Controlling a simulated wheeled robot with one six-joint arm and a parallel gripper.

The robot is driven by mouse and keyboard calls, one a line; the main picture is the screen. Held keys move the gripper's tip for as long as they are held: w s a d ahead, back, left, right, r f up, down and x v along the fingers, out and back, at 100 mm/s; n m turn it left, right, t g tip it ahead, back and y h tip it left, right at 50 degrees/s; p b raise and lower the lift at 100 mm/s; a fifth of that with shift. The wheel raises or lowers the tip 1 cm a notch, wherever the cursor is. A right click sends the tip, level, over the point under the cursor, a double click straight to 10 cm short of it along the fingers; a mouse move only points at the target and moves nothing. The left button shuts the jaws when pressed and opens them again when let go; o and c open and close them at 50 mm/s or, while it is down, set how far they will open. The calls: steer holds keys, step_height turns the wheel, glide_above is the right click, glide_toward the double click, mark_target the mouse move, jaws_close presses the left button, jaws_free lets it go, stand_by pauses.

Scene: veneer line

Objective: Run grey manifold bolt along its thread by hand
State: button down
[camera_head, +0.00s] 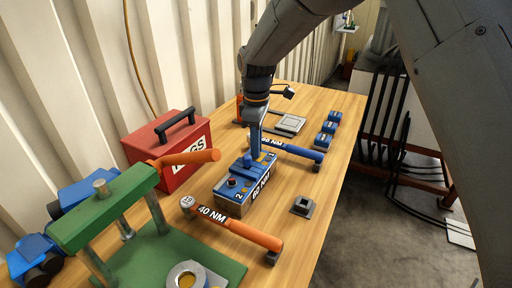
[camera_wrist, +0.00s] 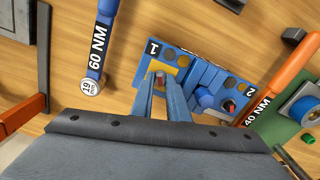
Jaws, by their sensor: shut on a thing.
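The blue manifold block (camera_head: 224,192) stands on the wooden bench, with a wooden-looking side and a torque label on its front. It also shows in the wrist view (camera_wrist: 186,62), with labels 1 and 2 on its ends. My gripper (camera_head: 255,157) points down at the block's far end. In the wrist view my gripper (camera_wrist: 159,80) is shut on a small red-topped piece (camera_wrist: 160,81) by a yellow patch near label 1. The fingers hide most of it, so its grey body and thread cannot be made out. Another red-topped piece (camera_wrist: 229,106) sits near label 2.
An orange 40 NM wrench (camera_head: 250,233) lies close in front of the block, and a blue 60 NM wrench (camera_head: 300,151) beyond it. A red case (camera_head: 168,165) and a green press (camera_head: 105,207) stand left.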

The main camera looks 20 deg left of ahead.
steer(key=n, duration=0.4)
steer(key=shift+n+b, duration=0.3)
steer(key=shift+b, duration=0.1)
steer(key=n, duration=0.4)
steer(key=shift+b, duration=0.35)
steer(key=shift+r+n, duration=0.1)
steer(key=shift+n, duration=0.2)
steer(key=c, duration=1.7)
jaws_free()
steer(key=shift+r+b, duration=0.9)
steer(key=shift+r, duration=2.95)
